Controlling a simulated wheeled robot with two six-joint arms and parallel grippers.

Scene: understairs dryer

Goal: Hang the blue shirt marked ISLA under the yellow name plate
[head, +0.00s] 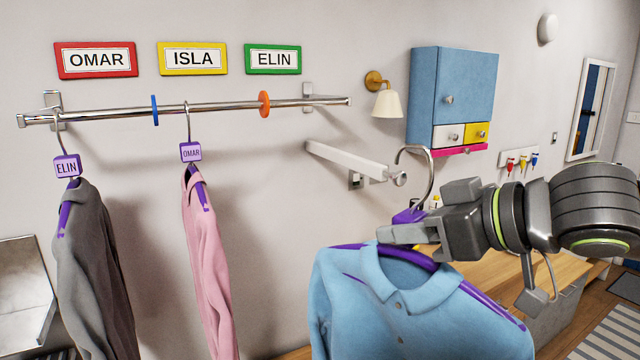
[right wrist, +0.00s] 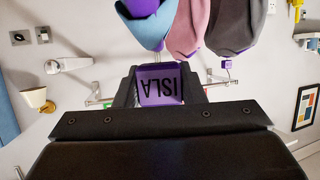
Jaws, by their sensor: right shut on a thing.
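My right gripper (head: 398,233) is shut on the purple tag of a hanger (head: 428,175). The light blue shirt (head: 420,305) hangs from it, to the right of the rail and apart from it. In the right wrist view the purple tag (right wrist: 160,85) reads ISLA, upside down. The yellow name plate (head: 192,59) reads ISLA, between a red OMAR plate (head: 95,60) and a green ELIN plate (head: 272,59). The rail (head: 215,106) runs below them. A pink shirt (head: 207,260) tagged OMAR hangs under the yellow plate. My left gripper is not in view.
A grey shirt (head: 92,270) tagged ELIN hangs at the rail's left. A blue ring (head: 154,110) and an orange ring (head: 264,104) divide the rail. The rail right of the orange ring is empty. A white wall arm (head: 345,161) sticks out beside my hanger's hook.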

